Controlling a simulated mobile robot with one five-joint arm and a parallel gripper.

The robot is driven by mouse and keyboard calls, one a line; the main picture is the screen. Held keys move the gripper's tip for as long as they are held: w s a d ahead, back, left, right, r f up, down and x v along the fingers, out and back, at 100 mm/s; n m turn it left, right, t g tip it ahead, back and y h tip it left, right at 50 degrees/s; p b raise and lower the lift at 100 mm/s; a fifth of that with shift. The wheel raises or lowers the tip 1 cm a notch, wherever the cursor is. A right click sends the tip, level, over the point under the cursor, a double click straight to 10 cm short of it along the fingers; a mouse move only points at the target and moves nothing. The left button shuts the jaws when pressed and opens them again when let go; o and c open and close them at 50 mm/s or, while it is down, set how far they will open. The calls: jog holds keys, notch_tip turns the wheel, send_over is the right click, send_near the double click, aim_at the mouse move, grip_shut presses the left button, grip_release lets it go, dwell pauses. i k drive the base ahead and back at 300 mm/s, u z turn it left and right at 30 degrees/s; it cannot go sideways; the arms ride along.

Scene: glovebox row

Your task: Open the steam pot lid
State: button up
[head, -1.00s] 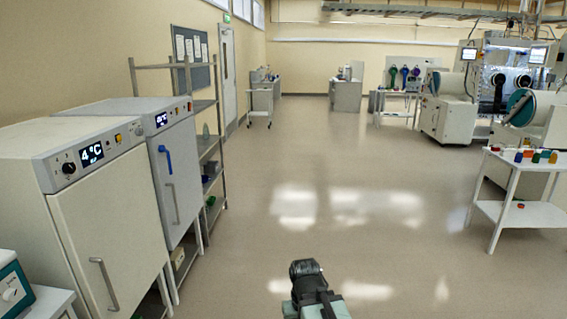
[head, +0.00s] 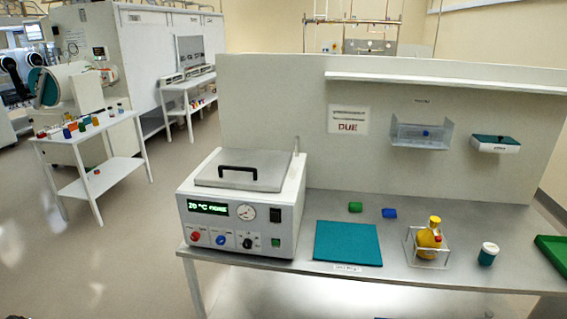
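The steam pot (head: 243,203) is a white box-shaped unit at the left end of a metal bench. Its front has a green lit display, a round gauge and several coloured knobs. Its flat grey lid (head: 245,171) lies shut on top, with a black bar handle (head: 239,170) across it. A thin post stands at the back right corner of the pot.
The bench (head: 400,263) also bears a teal mat (head: 347,243), a yellow flask (head: 428,236) in a wire stand, a lidded cup (head: 487,254) and a green tray (head: 552,252). A panel (head: 270,100) rises behind. A white side table (head: 95,130) stands left, with open floor between.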

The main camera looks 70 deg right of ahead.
aim_at(239, 168)
jog(key=u, duration=0.85)
jog(key=k, duration=0.6)
jog(key=z, duration=1.2)
jog(key=i, duration=1)
jog(key=u, duration=0.05)
